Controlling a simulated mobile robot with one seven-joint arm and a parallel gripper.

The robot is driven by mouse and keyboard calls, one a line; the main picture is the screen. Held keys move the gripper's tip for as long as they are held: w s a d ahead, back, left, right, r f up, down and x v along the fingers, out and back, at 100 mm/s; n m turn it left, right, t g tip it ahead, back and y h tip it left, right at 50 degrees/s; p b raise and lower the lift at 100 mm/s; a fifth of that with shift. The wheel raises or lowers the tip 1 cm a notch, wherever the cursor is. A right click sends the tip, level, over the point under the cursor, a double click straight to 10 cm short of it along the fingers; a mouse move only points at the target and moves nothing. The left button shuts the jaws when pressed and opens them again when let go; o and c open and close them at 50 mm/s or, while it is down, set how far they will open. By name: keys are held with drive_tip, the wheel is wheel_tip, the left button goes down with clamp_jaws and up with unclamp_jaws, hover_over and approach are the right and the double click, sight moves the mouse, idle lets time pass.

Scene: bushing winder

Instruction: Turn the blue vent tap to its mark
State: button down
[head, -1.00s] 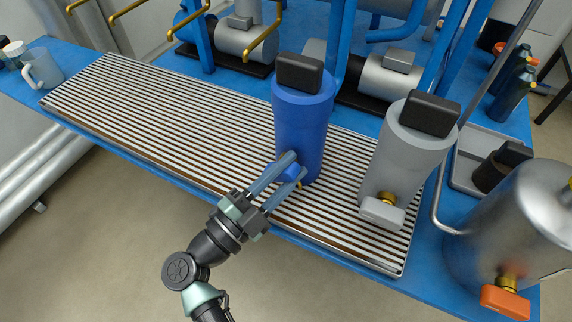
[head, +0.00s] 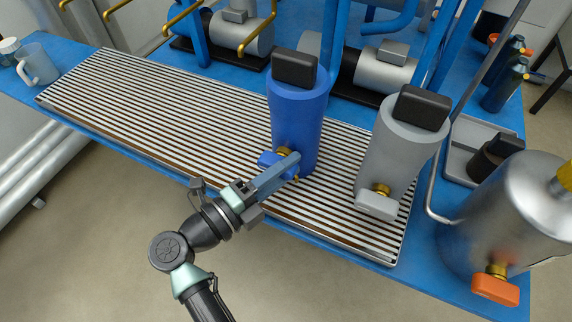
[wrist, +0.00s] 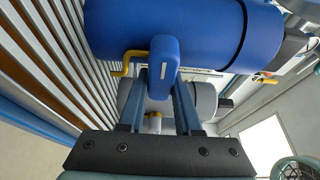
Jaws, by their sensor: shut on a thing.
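The blue vent tap (head: 268,160) is a blue lever handle low on the front of the blue cylinder (head: 298,120), with a brass fitting behind it. In the wrist view the tap handle (wrist: 163,60) stands lengthwise between my two fingers, with a small pale line on its face. My gripper (head: 288,164) is shut on the handle; it also shows in the wrist view (wrist: 161,88). In the head view one finger hides the other and part of the handle. A bent brass spout (wrist: 128,62) is beside the handle. I cannot clearly make out the mark.
A grey cylinder (head: 395,150) with a white tap (head: 377,205) stands to the right. A steel tank (head: 510,215) with an orange tap (head: 495,287) is farther right. A slatted drip tray (head: 150,110) lies beneath the cylinders, clear on the left. A mug (head: 38,65) stands at far left.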

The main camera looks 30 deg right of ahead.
drive_tip(key=shift+f, duration=0.1)
idle(0.3)
drive_tip(key=c, duration=0.6)
unclamp_jaws()
drive_tip(key=shift+a, duration=0.15)
drive_tip(key=p+v, duration=0.1)
drive_tip(key=v, duration=1.1)
drive_tip(key=shift+s+a, duration=0.2)
drive_tip(key=shift+a, duration=0.15)
